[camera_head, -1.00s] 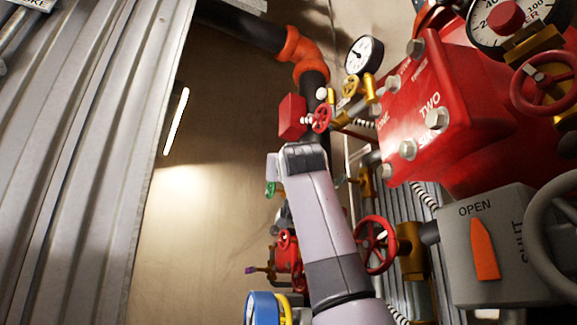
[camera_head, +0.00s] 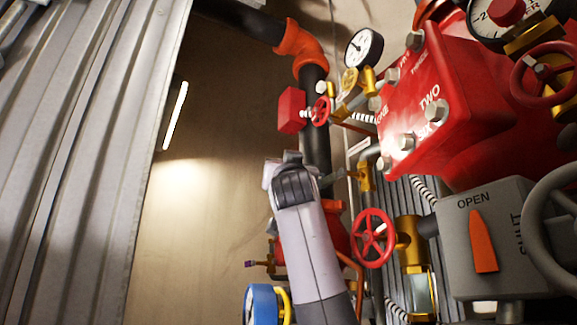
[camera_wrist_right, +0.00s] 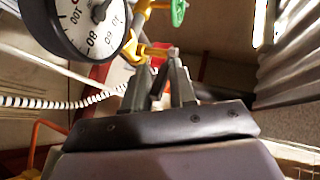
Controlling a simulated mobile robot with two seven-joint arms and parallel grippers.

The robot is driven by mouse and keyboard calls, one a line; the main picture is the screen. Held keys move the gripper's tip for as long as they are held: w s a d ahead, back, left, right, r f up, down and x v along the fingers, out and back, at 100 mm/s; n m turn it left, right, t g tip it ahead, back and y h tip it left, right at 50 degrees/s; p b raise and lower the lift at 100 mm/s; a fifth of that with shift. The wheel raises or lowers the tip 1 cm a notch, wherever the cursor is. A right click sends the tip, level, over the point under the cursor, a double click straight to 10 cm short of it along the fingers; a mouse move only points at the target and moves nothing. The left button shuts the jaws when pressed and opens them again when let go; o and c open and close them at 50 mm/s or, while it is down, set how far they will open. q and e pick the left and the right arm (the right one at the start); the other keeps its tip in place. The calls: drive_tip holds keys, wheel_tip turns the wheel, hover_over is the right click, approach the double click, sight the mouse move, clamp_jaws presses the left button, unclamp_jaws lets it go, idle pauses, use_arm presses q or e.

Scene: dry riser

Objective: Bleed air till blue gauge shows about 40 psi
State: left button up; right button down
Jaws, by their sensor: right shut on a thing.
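The blue gauge (camera_head: 262,305) stands at the bottom of the head view, cut by the lower edge. Its dial is turned sideways and I cannot read it. My right arm rises beside it and hides its own gripper in the head view. In the right wrist view my right gripper (camera_wrist_right: 172,70) has its fingers nearly together, shut on a small valve lever (camera_wrist_right: 172,52) whose end shows at the tips, by a yellow fitting (camera_wrist_right: 150,50). A dark-rimmed dial (camera_wrist_right: 85,25) with upside-down numbers is close on the left; its needle is not clear. My left gripper is out of view.
A red handwheel (camera_head: 372,238) and a grey OPEN/SHUT box (camera_head: 485,245) with an orange pointer stand right of my arm. Bare wall (camera_head: 200,230) lies left. A green handwheel (camera_wrist_right: 178,12) is beyond the fingertips.

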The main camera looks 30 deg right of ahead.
drive_tip(key=c, duration=1.1)
unclamp_jaws()
drive_tip(key=shift+o, duration=0.2)
drive_tip(key=shift+s+a+f+b, duration=0.15)
drive_tip(key=shift+s+f+b, duration=0.05)
drive_tip(key=shift+f+b, duration=0.1)
drive_tip(key=b+v, duration=0.4)
drive_tip(key=v, duration=0.2)
drive_tip(key=shift+s, duration=0.25)
drive_tip(key=shift+a, duration=0.15)
